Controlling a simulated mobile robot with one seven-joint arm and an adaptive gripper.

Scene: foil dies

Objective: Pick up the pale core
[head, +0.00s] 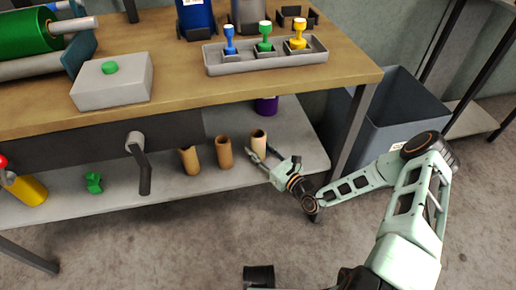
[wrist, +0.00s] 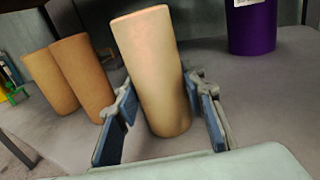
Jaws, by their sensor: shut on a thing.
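In the wrist view the pale core (wrist: 152,65) stands between the two fingers, leaning slightly in the picture. My gripper (head: 262,153) reaches in from the right and is shut on it, with the blue finger pads (wrist: 162,88) either side of its middle. I cannot tell whether its base touches the shelf. Two darker brown cores, the middle one (head: 224,152) and the left one (head: 189,160), stand to its left.
A purple cylinder (head: 266,105) stands behind the pale core. The workbench top (head: 180,98) overhangs the shelf (head: 225,182).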

